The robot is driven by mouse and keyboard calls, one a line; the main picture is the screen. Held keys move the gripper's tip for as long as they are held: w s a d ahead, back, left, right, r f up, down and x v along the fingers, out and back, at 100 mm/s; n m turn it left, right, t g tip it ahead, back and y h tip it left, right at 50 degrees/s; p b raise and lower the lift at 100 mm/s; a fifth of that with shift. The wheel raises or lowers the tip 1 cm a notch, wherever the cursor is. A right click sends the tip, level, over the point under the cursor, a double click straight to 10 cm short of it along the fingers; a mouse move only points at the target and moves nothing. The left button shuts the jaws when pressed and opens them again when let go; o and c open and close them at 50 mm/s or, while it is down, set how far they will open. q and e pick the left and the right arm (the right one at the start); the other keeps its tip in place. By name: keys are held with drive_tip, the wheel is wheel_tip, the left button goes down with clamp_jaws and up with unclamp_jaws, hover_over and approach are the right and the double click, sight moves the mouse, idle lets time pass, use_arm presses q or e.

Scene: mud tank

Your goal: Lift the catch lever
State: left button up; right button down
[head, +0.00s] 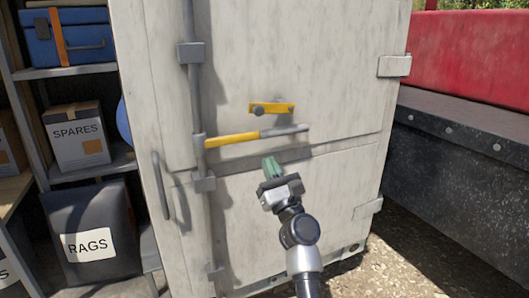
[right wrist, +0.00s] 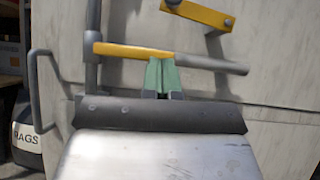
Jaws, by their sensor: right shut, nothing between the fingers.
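A long lever with a yellow sleeve (head: 232,140) and a grey bar end (head: 290,130) runs nearly level across the white door, from a vertical grey rod. A short yellow catch piece (head: 270,109) with a round grey knob sits just above it. Both also show in the right wrist view, the lever's yellow sleeve (right wrist: 130,50) and the short yellow piece (right wrist: 205,13). My right gripper (head: 271,164) is shut and empty, its green fingertips (right wrist: 161,63) pointing at the door just below the lever. I cannot tell whether they touch it. My left gripper is out of view.
The white door (head: 330,60) has a vertical rod (head: 194,100) and a grey grab handle (head: 162,185) on its left. Shelves with a SPARES box (head: 76,136) and a RAGS bag (head: 90,235) stand left. A dark ledge (head: 460,140) lies right.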

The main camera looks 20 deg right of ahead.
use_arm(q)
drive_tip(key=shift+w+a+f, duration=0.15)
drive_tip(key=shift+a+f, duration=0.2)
use_arm(e)
drive_tip(key=v, duration=0.3)
drive_tip(key=shift+s, duration=0.15)
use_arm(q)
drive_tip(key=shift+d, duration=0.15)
use_arm(e)
drive_tip(key=shift+f, duration=0.15)
